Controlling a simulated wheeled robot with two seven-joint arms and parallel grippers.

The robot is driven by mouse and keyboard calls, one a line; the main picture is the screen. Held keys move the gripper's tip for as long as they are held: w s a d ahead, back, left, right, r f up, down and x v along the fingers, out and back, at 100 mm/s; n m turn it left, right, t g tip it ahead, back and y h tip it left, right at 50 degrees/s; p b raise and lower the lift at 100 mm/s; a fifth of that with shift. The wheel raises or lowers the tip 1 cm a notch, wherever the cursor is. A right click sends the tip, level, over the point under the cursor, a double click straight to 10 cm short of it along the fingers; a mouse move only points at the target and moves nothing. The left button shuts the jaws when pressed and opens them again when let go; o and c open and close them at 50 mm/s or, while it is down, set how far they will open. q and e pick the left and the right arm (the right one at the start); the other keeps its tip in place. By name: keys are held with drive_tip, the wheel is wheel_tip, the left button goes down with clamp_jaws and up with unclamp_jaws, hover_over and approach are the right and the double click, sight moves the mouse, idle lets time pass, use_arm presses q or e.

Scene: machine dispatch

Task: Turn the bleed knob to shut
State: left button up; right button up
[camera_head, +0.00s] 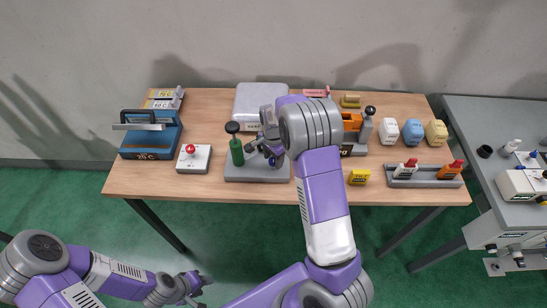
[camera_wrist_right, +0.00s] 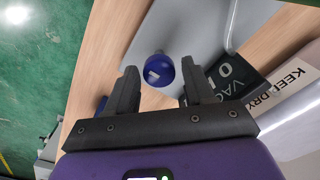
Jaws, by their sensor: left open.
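A round dark blue knob (camera_wrist_right: 160,72) with a small white mark shows in the right wrist view, above a grey plate (camera_wrist_right: 190,28). I take it for the bleed knob. My right gripper (camera_wrist_right: 158,82) is open, with one finger on each side of the knob; I cannot tell if they touch it. In the head view my right gripper (camera_head: 265,148) reaches down over the grey base plate (camera_head: 245,173), beside a green cylinder with a black ball top (camera_head: 237,150). My left gripper (camera_head: 192,286) is open and empty, low in front of the table.
A black label plate (camera_wrist_right: 238,75) and a white KEEP DRY label (camera_wrist_right: 285,85) lie close to the right finger. A red-button box (camera_head: 193,158) and a blue machine (camera_head: 152,137) stand left. The table's front edge is bare.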

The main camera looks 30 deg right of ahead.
sight(274, 159)
drive_tip(key=shift+o, duration=0.6)
wheel_tip(274, 159, up, 8)
drive_tip(key=shift+f, duration=0.2)
idle(0.3)
